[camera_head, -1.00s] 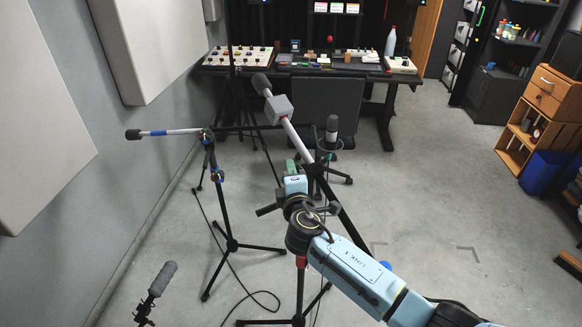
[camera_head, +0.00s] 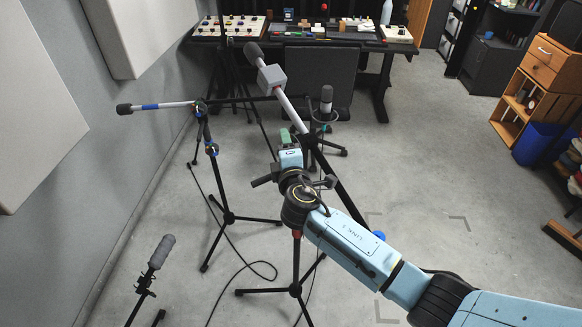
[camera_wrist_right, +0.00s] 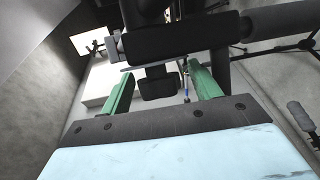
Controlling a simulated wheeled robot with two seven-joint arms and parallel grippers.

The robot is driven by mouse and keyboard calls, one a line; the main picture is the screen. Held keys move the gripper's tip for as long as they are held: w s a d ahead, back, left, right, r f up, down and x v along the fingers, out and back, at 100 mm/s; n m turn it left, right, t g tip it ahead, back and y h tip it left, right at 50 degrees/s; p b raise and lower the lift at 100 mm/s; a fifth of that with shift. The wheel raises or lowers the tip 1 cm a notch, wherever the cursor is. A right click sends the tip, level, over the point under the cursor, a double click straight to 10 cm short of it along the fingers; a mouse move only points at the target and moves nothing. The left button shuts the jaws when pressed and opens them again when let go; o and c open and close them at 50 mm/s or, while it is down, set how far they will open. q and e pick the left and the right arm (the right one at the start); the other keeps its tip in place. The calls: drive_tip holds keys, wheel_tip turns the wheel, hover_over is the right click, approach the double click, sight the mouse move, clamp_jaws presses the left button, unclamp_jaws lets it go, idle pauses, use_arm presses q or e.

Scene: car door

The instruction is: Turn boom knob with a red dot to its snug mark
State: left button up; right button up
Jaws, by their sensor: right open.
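The nearest boom stand has a slanted boom (camera_head: 294,117) with a grey box on it and a dark microphone at its upper end. A red band (camera_head: 296,234) marks its upright. My right gripper (camera_head: 285,138) has green fingers and is beside this boom, near its middle. In the right wrist view my right gripper (camera_wrist_right: 160,85) is open, with a dark block-like part (camera_wrist_right: 158,84) showing between and beyond the fingers. No red dot or snug mark can be made out; my arm covers part of the stand. My left gripper is not in view.
A second stand holds a boom with a blue band (camera_head: 150,106) at the left. A short-stand microphone (camera_head: 161,251) is at the lower left. A desk (camera_head: 345,37) and a chair (camera_head: 318,72) are behind. Floor to the right is mostly clear; a cable lies left.

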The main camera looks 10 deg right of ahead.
drive_tip(key=s+r, duration=0.1)
drive_tip(key=s, duration=1.1)
drive_tip(key=shift+a+r, duration=0.15)
drive_tip(key=shift+a, duration=0.05)
